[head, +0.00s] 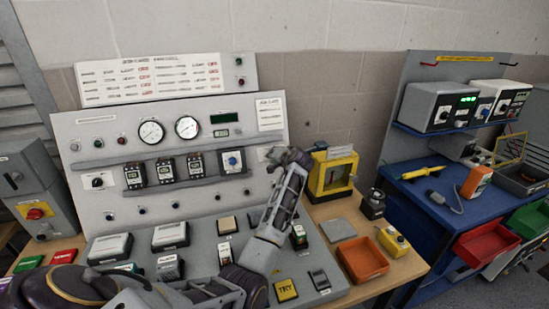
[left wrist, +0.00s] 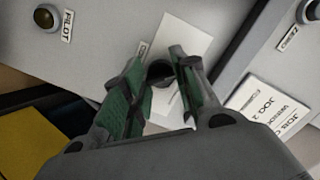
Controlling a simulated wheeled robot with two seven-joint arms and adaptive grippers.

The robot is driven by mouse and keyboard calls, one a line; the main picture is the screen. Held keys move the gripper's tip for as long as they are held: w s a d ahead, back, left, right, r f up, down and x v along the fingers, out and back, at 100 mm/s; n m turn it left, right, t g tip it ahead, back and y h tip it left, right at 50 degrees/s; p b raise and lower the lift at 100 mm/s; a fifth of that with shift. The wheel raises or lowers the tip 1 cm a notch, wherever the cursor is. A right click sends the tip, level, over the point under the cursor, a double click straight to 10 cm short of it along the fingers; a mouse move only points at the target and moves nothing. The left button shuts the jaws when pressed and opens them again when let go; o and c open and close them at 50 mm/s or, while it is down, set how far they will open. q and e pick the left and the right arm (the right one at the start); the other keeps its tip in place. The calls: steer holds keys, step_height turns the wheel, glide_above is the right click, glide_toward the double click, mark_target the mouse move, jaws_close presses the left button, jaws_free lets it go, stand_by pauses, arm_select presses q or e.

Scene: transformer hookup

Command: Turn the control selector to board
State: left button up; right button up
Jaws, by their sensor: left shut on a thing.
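My left gripper (head: 273,156) reaches up to the right edge of the grey control panel (head: 75,130) in the head view. In the left wrist view, the green-padded fingers of this gripper (left wrist: 161,85) are shut on a dark round knob (left wrist: 160,71) in front of a white label plate. The knob looks like the control selector, but the fingers hide its label and pointer, so its setting cannot be read. In the head view my arm hides the knob. My right gripper is in neither view.
A round lamp (left wrist: 46,17) marked PILOT sits near the knob. A yellow frame (head: 332,174) stands right of the panel, with an orange tray (head: 362,259) before it. A blue bench (head: 425,198) with instruments is at the right. Boxes and switches crowd the sloping desk.

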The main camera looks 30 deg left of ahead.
arm_select(q)
steer(key=o, duration=0.7)
steer(key=shift+f, duration=0.1)
steer(key=shift+o, duration=1.6)
steer(key=v, duration=1.2)
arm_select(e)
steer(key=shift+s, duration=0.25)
arm_select(q)
steer(key=shift+r, duration=0.25)
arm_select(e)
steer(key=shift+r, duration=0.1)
arm_select(q)
step_height(320, 180, up, 9)
steer(key=p, duration=0.9)
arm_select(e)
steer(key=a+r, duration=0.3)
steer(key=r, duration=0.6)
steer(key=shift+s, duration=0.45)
